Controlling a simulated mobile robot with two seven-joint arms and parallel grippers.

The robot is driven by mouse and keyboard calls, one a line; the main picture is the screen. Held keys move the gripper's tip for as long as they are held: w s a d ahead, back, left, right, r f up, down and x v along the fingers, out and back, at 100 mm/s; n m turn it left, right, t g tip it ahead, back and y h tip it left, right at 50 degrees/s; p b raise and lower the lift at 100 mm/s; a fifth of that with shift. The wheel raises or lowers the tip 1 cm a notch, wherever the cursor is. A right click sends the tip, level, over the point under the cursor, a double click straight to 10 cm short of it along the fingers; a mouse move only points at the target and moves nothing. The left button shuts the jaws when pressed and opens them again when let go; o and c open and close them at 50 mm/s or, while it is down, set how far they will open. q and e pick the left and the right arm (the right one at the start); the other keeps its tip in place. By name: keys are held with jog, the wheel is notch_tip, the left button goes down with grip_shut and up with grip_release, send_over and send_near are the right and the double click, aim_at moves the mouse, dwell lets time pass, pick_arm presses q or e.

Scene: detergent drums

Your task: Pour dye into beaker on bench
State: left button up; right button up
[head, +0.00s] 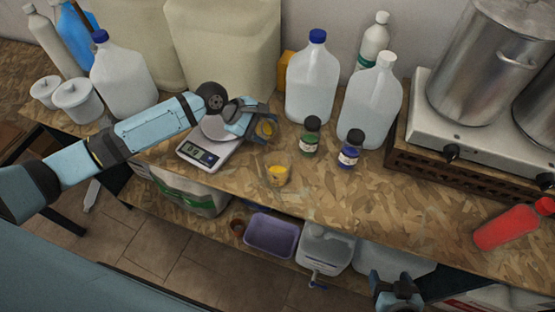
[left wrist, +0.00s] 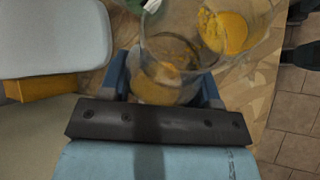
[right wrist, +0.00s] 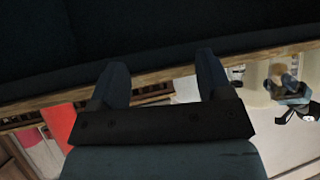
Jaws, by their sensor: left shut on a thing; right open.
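My left gripper (head: 262,124) is shut on a small clear glass container (left wrist: 160,82) with some yellow-orange dye in it. It holds this container above the bench, to the right of the scale (head: 210,152). The beaker (head: 278,175), clear with yellow-orange dye in it, stands on the bench (head: 232,185) near its front edge. The beaker also shows in the left wrist view (left wrist: 236,30), beside the held container and overlapping it in the picture. Whether they touch is unclear. My right gripper (head: 397,287) is open and empty, low in front of the bench.
A green-labelled bottle (head: 311,135) and a blue-labelled bottle (head: 350,150) stand right of the beaker. Large jugs (head: 312,85) stand behind. A stove with pots (head: 480,125) and a red bottle (head: 512,225) are at right. A purple tub (head: 270,235) sits below the bench top.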

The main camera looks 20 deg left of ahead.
pick_arm(q)
jog(key=shift+w+a+f+n+g+h, duration=0.15)
jog(key=shift+w+f+n+g+h, duration=0.15)
jog(key=shift+f+g+h, duration=0.25)
jog(key=f, duration=0.1)
jog(key=f+h+b, duration=0.1)
jog(key=f+g, duration=0.1)
jog(key=shift+w+a+f+n+b, duration=0.25)
jog(key=shift+a+f+n+b, duration=0.05)
jog(key=shift+f+n, duration=0.1)
jog(key=shift+w+a+r+n+g+h+p, duration=0.15)
jog(key=shift+r+n+g+h+p, duration=0.15)
jog(key=shift+h, duration=0.25)
jog(key=shift+w+a+f+n+g+h, duration=0.15)
jog(key=shift+f+n+g+h, duration=0.15)
jog(key=shift+h, duration=0.2)
jog(key=shift+w+a+n+g+h, duration=0.1)
jog(key=shift+n+g+h, duration=0.2)
jog(key=shift+h, duration=0.2)
pick_arm(e)
jog(key=shift+s, duration=0.1)
